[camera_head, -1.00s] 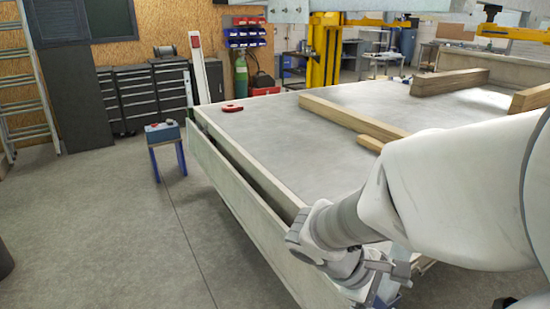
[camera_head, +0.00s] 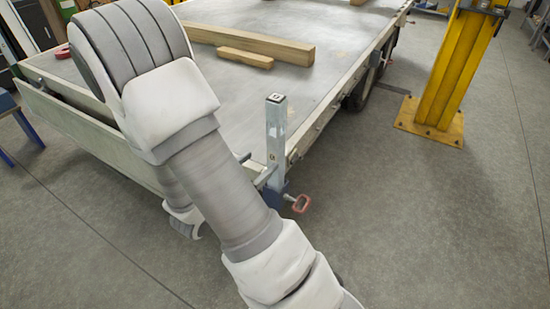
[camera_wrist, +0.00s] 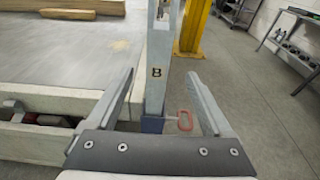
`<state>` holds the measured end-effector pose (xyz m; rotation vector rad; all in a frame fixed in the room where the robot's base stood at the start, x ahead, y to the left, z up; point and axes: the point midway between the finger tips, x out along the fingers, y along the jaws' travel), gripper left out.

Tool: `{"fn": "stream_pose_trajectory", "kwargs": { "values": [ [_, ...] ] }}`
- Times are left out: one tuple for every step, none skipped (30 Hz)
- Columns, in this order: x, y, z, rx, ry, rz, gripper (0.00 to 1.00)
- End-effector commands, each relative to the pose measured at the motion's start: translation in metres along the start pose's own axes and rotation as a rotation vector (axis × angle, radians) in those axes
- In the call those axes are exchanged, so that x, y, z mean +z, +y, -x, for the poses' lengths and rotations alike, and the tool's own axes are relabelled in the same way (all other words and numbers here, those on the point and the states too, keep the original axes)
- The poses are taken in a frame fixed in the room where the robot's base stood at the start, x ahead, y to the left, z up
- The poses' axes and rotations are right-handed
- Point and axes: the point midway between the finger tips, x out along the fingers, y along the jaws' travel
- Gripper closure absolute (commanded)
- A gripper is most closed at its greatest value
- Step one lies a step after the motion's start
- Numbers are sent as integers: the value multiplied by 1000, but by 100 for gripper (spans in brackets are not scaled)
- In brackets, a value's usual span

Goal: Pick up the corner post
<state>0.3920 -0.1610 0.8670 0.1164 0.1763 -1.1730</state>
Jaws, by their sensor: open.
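The corner post (camera_head: 276,130) is a grey, worn metal post standing upright at the near corner of the trailer bed. My gripper (camera_wrist: 162,76) is open, with one finger on each side of the post in the picture. I see no contact and cannot tell how deep the post is between the fingers. In the head view the jaws are not clearly visible.
The trailer bed (camera_head: 245,90) carries a long timber (camera_head: 260,43) and a short timber (camera_head: 245,57). A yellow lift column (camera_head: 455,70) stands on the right. The floor (camera_head: 400,220) between it and the trailer is clear. A shelf bench (camera_wrist: 302,40) stands at far right.

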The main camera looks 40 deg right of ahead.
Motion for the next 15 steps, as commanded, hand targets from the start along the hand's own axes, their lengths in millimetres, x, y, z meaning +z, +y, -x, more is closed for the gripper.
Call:
{"fn": "stream_pose_trajectory", "kwargs": {
  "values": [
    [-2,-2,-13,-6,-1,-1,15],
    [-2,-1,-20,-6,-1,-2,15],
    [-2,-1,-29,-6,0,-2,15],
    [-2,-2,-35,-6,0,-1,15],
    [-2,-1,-42,-6,-1,-2,15],
    [-2,-1,-50,-5,0,-2,15],
    [-2,-1,-55,-5,0,-2,15],
    [-2,-1,-60,-5,0,-1,15],
    [-2,-1,-66,-4,0,-2,15],
    [-1,0,-70,-3,0,-2,15],
    [-1,0,-73,-3,0,-2,15],
    [-1,-1,-76,-3,0,-2,15],
    [-1,-1,-78,-3,1,-1,15],
    [-1,0,-79,-2,1,-1,15],
    [-1,0,-81,-1,1,0,15]
  ]
}}
